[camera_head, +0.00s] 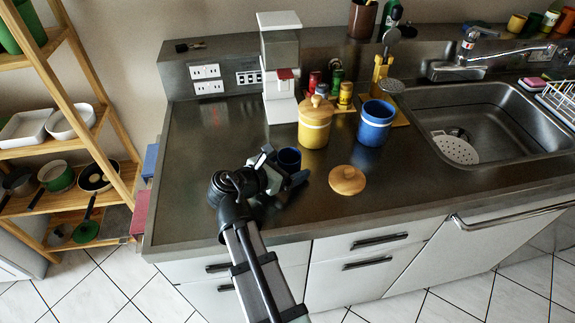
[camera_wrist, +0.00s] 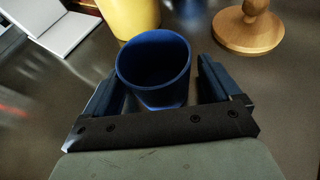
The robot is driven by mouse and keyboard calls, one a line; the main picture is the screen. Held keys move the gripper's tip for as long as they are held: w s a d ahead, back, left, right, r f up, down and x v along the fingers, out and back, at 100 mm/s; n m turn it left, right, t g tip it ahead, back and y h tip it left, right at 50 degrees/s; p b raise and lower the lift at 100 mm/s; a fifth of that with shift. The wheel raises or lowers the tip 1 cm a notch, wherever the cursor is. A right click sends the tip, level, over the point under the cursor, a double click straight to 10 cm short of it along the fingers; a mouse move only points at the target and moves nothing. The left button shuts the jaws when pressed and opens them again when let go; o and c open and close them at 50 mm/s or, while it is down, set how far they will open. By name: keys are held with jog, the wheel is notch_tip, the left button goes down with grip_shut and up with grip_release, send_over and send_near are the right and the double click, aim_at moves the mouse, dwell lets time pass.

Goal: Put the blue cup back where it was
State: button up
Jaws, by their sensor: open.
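A small dark blue cup (camera_head: 289,157) stands upright on the steel counter, in front of the yellow canister. In the wrist view the blue cup (camera_wrist: 154,62) sits between the two fingers, its open mouth facing up and looking empty. My gripper (camera_head: 280,172) is low over the counter at the cup. Its fingers (camera_wrist: 158,92) are spread on either side of the cup, with a visible gap on the right; on the left I cannot tell whether the finger touches. The cup's lower part is partly hidden by the gripper in the head view.
A yellow canister (camera_head: 315,124) with a lid and a larger blue canister (camera_head: 375,124) without a lid stand behind. A round wooden lid (camera_head: 347,180) lies right of my gripper. A white appliance (camera_head: 281,75) stands at the back. The sink (camera_head: 490,120) is right; the left counter is clear.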

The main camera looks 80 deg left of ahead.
jog(key=shift+r, duration=0.1)
jog(key=shift+s+d+r, duration=0.15)
jog(key=shift+s+d, duration=0.05)
jog(key=shift+s, duration=0.05)
jog(key=v, duration=1.1)
jog(key=shift+s+d+r, duration=0.1)
jog(key=shift+s, duration=0.05)
